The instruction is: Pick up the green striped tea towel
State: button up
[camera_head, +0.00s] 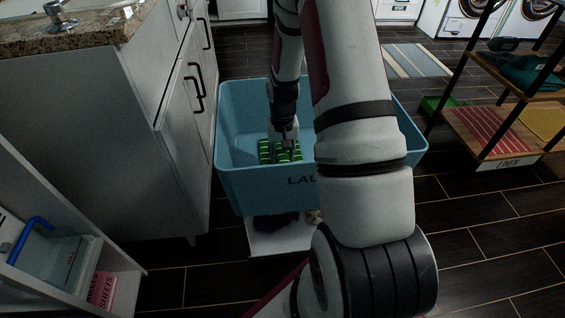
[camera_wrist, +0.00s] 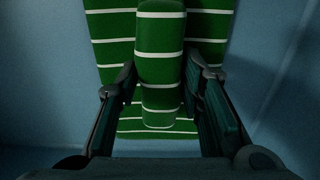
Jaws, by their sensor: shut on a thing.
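The green striped tea towel (camera_head: 277,150) lies inside the blue laundry basket (camera_head: 245,182), near its left part. In the wrist view the towel (camera_wrist: 160,50) is dark green with thin white stripes, and a raised roll of it stands between my fingers. My gripper (camera_head: 287,146) reaches down into the basket from above. In the wrist view my gripper (camera_wrist: 158,95) has a finger on each side of the raised part and is shut on it. My arm hides the right part of the basket and some of its lettering.
A white cabinet with black handles (camera_head: 180,95) stands close left of the basket. A shelf rack (camera_head: 490,130) with folded cloths, including a red striped one (camera_head: 487,128), stands at right. A white low shelf (camera_head: 60,250) is at lower left. Dark floor is clear at lower right.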

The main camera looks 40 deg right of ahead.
notch_tip(320, 180, up, 10)
jog(key=p, duration=0.4)
jog(key=shift+r, duration=0.2)
notch_tip(320, 180, up, 14)
jog(key=p, duration=0.8)
send_over(282, 154)
jog(key=s+a+n+b, duration=0.2)
jog(key=a+n+b, duration=0.55)
jog(key=a, duration=1.45)
notch_tip(282, 154, up, 16)
jog(key=s+p, duration=0.2)
jog(key=p, duration=2.4)
jog(key=shift+s+m+p, duration=0.25)
jog(key=shift+m+p, duration=0.1)
jog(key=shift+p, duration=0.05)
jog(key=shift+d+r, duration=0.1)
